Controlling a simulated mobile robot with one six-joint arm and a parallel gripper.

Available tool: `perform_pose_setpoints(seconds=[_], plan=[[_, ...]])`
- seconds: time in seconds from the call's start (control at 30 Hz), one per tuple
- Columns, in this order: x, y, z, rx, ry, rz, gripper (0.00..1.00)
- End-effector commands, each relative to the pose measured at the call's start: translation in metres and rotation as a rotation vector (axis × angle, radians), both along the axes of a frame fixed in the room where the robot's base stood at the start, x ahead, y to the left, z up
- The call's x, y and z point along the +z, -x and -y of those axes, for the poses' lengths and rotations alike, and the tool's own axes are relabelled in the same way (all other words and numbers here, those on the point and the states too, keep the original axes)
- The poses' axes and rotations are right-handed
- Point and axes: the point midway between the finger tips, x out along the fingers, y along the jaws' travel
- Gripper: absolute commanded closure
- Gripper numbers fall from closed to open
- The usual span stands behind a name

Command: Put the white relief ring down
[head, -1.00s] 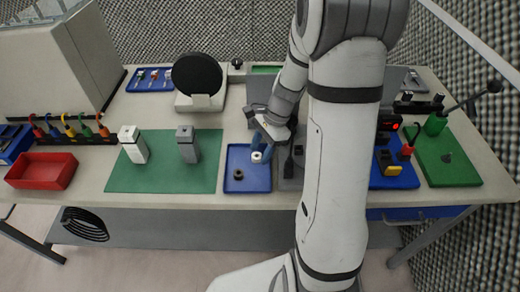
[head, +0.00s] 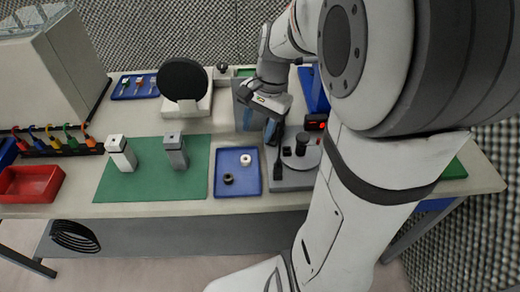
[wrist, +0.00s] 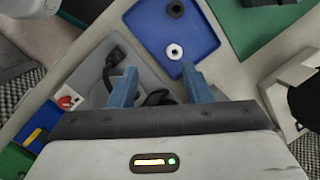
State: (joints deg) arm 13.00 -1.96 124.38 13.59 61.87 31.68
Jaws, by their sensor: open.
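The white relief ring (head: 245,160) lies flat in the blue tray (head: 225,188), in the tray's upper right part. It also shows in the wrist view (wrist: 174,51), apart from my fingers. A dark ring (head: 228,179) lies in the same tray, nearer the front edge. My gripper (head: 272,130) is open and empty, behind and to the right of the tray. In the wrist view its two blue fingers (wrist: 160,88) are spread with nothing between them, and the white ring lies beyond them.
A grey device with a round plate (head: 300,155) stands right of the tray. A green mat (head: 150,185) with a white block (head: 121,153) and a grey block (head: 175,152) lies left. A round black disc on a stand (head: 183,80) is behind. A red bin (head: 30,184) is far left.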

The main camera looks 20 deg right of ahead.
Motion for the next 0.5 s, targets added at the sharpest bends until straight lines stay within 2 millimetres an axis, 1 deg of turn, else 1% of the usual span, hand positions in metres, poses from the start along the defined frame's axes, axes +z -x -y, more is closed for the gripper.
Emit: perform_pose_setpoints(seconds=[0.03,0.2,0.33,0.4,0.5], plan=[[0.008,0.017,-0.01,0.121,0.041,0.057,0.56],[0.016,0.064,-0.026,0.506,0.171,0.206,0.56],[0.016,0.088,-0.032,0.722,0.249,0.282,0.56],[0.016,0.096,-0.033,0.799,0.276,0.307,0.56],[0.015,0.102,-0.035,0.86,0.301,0.327,0.56]])
